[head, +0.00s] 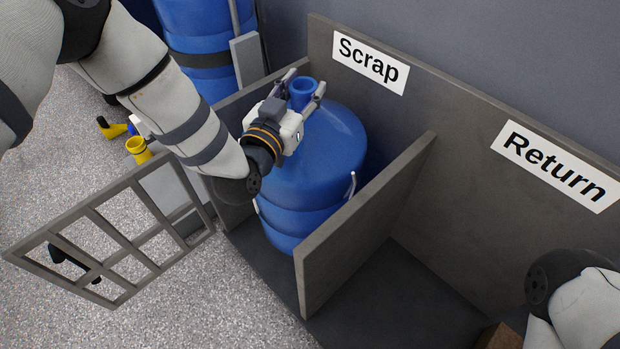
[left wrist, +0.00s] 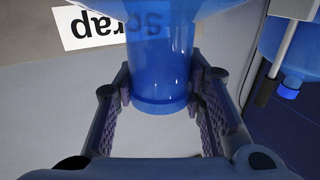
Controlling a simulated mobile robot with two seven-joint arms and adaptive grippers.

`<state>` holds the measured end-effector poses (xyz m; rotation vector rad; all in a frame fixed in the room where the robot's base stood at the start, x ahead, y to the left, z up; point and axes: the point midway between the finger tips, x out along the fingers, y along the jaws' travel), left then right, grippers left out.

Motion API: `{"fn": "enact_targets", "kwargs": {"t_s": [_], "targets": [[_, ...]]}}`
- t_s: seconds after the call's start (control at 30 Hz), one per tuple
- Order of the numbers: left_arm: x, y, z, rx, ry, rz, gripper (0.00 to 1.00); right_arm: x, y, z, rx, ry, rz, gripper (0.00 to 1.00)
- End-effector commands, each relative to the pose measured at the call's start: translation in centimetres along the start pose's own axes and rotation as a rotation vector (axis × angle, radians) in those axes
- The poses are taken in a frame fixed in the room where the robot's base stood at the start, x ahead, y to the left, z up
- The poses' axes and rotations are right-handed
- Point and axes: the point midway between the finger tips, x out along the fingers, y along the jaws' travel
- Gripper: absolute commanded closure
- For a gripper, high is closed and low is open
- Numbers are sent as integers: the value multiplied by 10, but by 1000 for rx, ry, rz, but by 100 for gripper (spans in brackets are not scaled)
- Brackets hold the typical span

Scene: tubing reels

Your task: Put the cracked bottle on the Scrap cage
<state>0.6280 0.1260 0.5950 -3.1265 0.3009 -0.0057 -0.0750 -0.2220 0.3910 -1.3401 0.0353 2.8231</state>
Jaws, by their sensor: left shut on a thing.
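The large blue bottle (head: 325,150) is upright, neck at the top, between the grey walls of the bay under the "Scrap" sign (head: 370,63). I cannot tell whether its base touches the bay floor. No clear crack shows; a thin pale mark or handle shows on its right side. My left gripper (head: 304,84) is shut on the bottle's neck, one finger on each side. The left wrist view shows the neck (left wrist: 160,75) between the fingers (left wrist: 163,108). Only part of my right arm shows at the lower right; its gripper is out of view.
A divider wall (head: 365,225) separates the Scrap bay from the bay under the "Return" sign (head: 555,172). A grey barred gate (head: 85,225) stands open at the left. Another blue bottle (head: 195,30) stands behind. A yellow item (head: 139,149) is at the left. A brown object (head: 498,337) shows low at right.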

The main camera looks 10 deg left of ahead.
Motion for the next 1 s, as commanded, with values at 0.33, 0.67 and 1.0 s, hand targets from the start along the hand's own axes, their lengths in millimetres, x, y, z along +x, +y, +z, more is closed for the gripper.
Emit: {"fn": "enact_targets", "kwargs": {"t_s": [0.33,0.67,1.0], "targets": [[0,0,64,-1,-2,0,100,22,-2,-8,-4,-34,0,60],[0,1,82,0,2,2,100,28,-2,-10,-5,-44,-1,60],[-1,1,86,0,-3,2,43,28,-2,-11,-5,-45,-1,60]]}}
